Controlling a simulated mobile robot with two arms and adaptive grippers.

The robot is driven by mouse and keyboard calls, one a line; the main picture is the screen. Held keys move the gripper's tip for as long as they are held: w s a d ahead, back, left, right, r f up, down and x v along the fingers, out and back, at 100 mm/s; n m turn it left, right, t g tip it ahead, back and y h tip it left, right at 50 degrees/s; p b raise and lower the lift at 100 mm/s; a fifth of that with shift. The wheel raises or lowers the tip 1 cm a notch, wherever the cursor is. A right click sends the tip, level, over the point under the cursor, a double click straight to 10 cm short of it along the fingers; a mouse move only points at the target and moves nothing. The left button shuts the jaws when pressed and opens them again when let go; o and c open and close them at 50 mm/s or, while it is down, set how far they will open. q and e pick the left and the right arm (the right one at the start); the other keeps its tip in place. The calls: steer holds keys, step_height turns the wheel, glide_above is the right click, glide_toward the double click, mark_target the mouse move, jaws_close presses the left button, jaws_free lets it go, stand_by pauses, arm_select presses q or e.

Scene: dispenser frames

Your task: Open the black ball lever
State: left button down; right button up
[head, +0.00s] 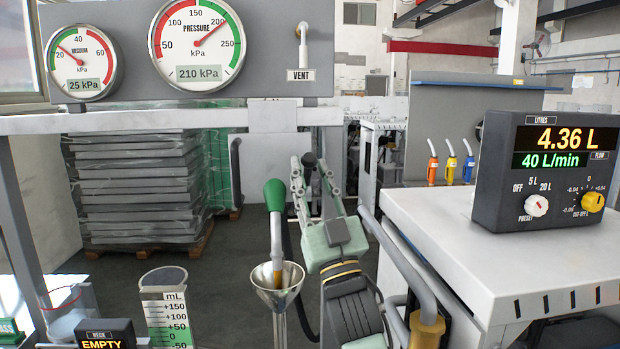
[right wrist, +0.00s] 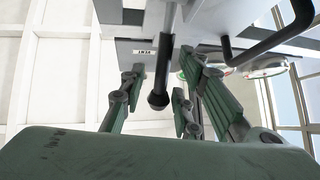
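The black ball lever shows in the head view as a dark knob (head: 308,159) between my right gripper's fingertips. In the right wrist view the black ball (right wrist: 158,101) is at the end of a dark rod that rises to a grey panel. My right gripper (head: 314,176) points up with its green-padded fingers spread. In the right wrist view the gripper (right wrist: 160,85) has one finger on each side of the ball, with visible gaps. I cannot tell how deep the ball sits between them. The lever's lower part is hidden in the head view. My left gripper is not in view.
A VENT label (head: 300,75) is on the gauge panel above. A white cabinet with a black meter (head: 545,172) stands to the right. A measuring cylinder (head: 168,308) is at lower left.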

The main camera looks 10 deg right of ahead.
steer(key=shift+a, duration=0.15)
steer(key=shift+s+f, duration=0.15)
steer(key=shift+f, duration=0.05)
steer(key=v, duration=1.1)
steer(key=shift+s, duration=0.25)
steer(key=shift+f, duration=0.1)
